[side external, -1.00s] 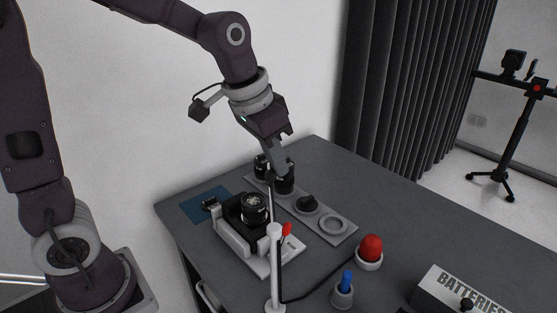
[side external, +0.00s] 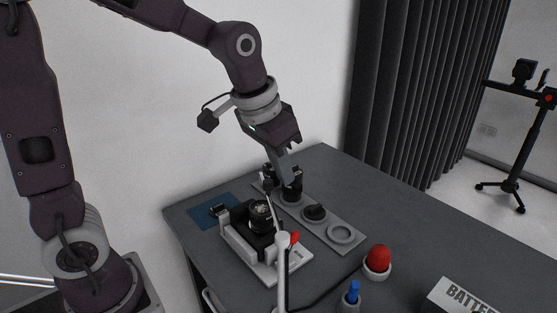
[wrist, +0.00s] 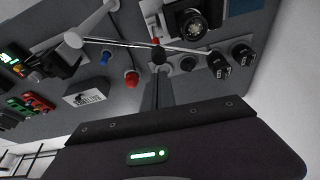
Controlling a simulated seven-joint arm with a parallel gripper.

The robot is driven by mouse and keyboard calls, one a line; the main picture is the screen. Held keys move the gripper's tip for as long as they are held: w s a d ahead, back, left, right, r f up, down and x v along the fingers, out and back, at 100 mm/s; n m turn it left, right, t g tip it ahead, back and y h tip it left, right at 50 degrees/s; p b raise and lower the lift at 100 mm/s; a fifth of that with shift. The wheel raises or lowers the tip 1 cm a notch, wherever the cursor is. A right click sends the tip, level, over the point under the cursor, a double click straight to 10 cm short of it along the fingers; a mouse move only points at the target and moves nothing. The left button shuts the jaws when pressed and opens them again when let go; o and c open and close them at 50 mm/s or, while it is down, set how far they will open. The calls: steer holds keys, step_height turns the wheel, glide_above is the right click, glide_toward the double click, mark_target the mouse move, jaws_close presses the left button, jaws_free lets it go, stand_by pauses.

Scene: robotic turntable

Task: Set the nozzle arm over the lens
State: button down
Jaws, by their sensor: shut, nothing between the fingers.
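The camera (side external: 247,240) sits in a white cradle with its lens (side external: 261,213) facing up. The nozzle arm (side external: 273,211) is a thin rod from the top of a white post (side external: 283,262). It slants up past the right side of the lens, towards the fingers. My gripper (side external: 289,181) is shut and empty, low over the far part of the table, behind and right of the lens. In the wrist view, the rod (wrist: 120,43) runs from the post across the picture, close to my fingertips (wrist: 157,72). The lens (wrist: 194,26) shows beyond it. Contact between fingers and rod is unclear.
A grey tray (side external: 358,240) with dark round parts and an empty ring lies right of the camera. A red dome (side external: 379,258), a blue-topped holder (side external: 352,296) and a batteries box (side external: 464,298) stand nearer right. A blue mat (side external: 203,210) lies left.

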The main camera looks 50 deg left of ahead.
step_height(320, 180, up, 10)
steer(key=s+f+t, duration=0.1)
steer(key=s+f, duration=0.2)
steer(key=s, duration=0.6)
steer(key=s+a+f, duration=0.1)
steer(key=s+f, duration=0.3)
steer(key=s, duration=0.6)
steer(key=shift+a+f+n+t, duration=0.2)
steer(key=shift+a+n+t, duration=0.05)
steer(key=shift+n+t, duration=0.15)
